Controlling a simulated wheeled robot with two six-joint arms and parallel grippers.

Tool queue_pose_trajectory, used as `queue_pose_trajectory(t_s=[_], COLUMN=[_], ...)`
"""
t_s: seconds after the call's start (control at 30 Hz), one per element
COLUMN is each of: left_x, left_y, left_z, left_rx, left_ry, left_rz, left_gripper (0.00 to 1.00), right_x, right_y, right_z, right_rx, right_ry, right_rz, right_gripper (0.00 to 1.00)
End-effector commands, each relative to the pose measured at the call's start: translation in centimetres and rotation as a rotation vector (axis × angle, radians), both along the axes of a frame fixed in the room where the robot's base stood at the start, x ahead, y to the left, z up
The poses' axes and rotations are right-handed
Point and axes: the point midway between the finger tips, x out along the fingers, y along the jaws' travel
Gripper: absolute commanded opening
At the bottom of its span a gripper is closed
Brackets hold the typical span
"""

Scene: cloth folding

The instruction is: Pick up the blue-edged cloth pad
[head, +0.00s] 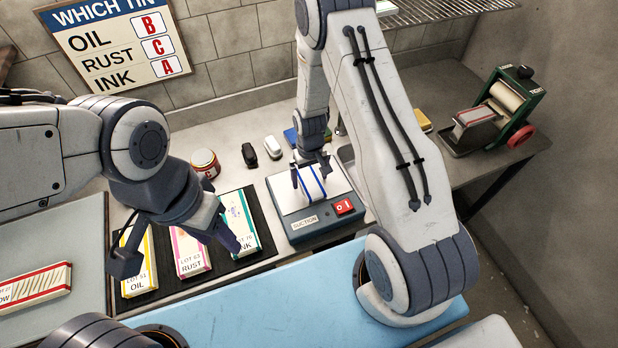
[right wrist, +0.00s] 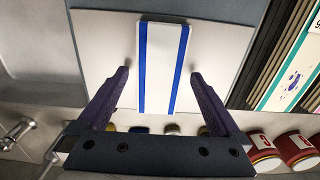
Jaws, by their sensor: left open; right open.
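The blue-edged cloth pad (right wrist: 161,68) is a white strip with two blue stripes. It lies on the white top of the suction box in the right wrist view, and it also shows in the head view (head: 311,187). My right gripper (right wrist: 160,73) is open, with one finger on each side of the pad and a gap to both. I cannot tell how high the fingertips are above the plate. My left gripper (head: 180,250) is open over the stacks of labelled packs at the left, well away from the pad.
The suction box (head: 307,221) has a red switch (head: 344,207). Packs marked OIL (head: 139,270), RUST (head: 190,250) and INK (head: 241,226) stand on a dark mat to its left. A red jar (head: 205,163), a black object (head: 249,155) and a white object (head: 273,147) stand behind. A green roller machine (head: 503,112) is at right.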

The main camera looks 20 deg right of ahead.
Motion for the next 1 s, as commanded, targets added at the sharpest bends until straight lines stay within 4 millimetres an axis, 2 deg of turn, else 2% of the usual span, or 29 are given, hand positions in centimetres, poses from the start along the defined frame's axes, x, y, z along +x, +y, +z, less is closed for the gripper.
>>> queue_pose_trajectory(t_s=[0.3,0.33,0.53,0.57,0.6,0.87,1.0], left_x=[-0.01,-0.01,-0.01,-0.01,-0.01,0.00,-0.01], left_y=[0.01,0.01,0.01,0.01,0.01,0.00,0.00], left_z=[0.18,0.18,0.18,0.19,0.19,0.05,-0.43], left_rx=[0.000,0.000,0.000,0.000,0.000,0.000,0.000], left_ry=[0.000,0.000,0.000,0.000,0.000,0.000,0.000], left_rz=[-0.001,-0.001,0.000,0.000,0.000,0.000,0.000], left_gripper=[0.50,0.50,0.50,0.50,0.50,0.50,0.50], right_x=[-0.02,-0.02,-0.03,-0.02,-0.02,0.02,0.12], right_y=[0.00,0.00,0.00,0.00,0.00,-0.01,-0.01], right_z=[-0.66,-0.66,-0.63,-0.62,-0.62,-0.45,0.24], right_rx=[0.000,0.000,0.000,0.000,0.000,0.000,0.000], right_ry=[0.000,0.000,0.000,0.000,0.000,-0.001,-0.004], right_rz=[0.000,0.000,0.000,0.000,0.000,0.000,0.000], right_gripper=[1.00,0.96,0.20,0.19,0.10,0.10,0.10])
